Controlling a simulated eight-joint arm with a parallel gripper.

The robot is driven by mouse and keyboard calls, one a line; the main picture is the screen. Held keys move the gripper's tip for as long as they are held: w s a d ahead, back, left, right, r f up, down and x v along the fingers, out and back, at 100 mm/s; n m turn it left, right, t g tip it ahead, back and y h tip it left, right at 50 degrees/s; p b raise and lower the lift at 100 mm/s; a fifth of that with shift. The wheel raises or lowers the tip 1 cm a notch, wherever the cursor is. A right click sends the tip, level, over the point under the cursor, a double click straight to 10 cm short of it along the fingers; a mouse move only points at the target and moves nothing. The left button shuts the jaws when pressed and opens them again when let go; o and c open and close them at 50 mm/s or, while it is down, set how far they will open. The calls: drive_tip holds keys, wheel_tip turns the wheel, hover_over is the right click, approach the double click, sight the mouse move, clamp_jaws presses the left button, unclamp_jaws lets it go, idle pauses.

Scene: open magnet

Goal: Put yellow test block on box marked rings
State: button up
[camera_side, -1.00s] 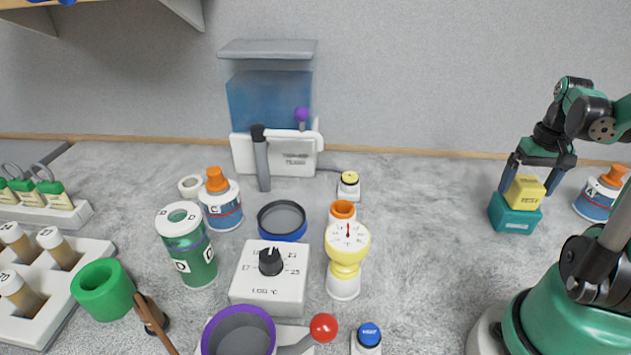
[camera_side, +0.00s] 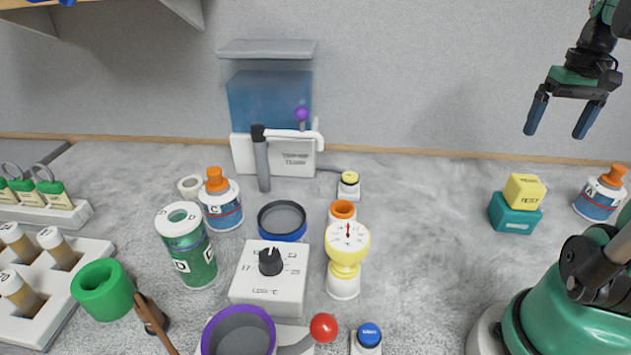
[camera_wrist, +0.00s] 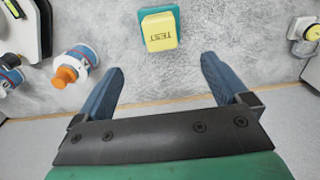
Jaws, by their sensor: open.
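The yellow test block (camera_side: 524,191) rests on top of a teal box (camera_side: 514,218) at the right of the bench in the side view. The box's front label is too small to read there. In the wrist view the yellow block (camera_wrist: 160,33) shows the word TEST, with the teal box (camera_wrist: 146,12) showing around its edge. My gripper (camera_side: 554,134) is open and empty, up and to the right of the block and clear of it. Its two blue fingers (camera_wrist: 161,85) are spread apart in the wrist view with nothing between them.
A bottle marked A with an orange cap (camera_side: 600,193) stands right of the teal box. A white switch with a yellow button (camera_side: 348,186), a yellow gauge (camera_side: 347,250) and a dial box (camera_side: 269,277) stand further left. The bench between them and the teal box is clear.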

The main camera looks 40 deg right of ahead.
drive_tip(key=w+a+f+n+t, duration=0.1)
drive_tip(key=w+a+n+t, duration=0.1)
drive_tip(key=a, duration=0.6)
drive_tip(key=w+a+f+n+t, duration=0.2)
drive_tip(key=w+a+n, duration=0.2)
drive_tip(key=w+a, duration=0.2)
drive_tip(key=w+a+f+n+t, duration=0.2)
drive_tip(key=w+a+n+t, duration=0.1)
drive_tip(key=a, duration=0.8)
drive_tip(key=shift+w, duration=0.9)
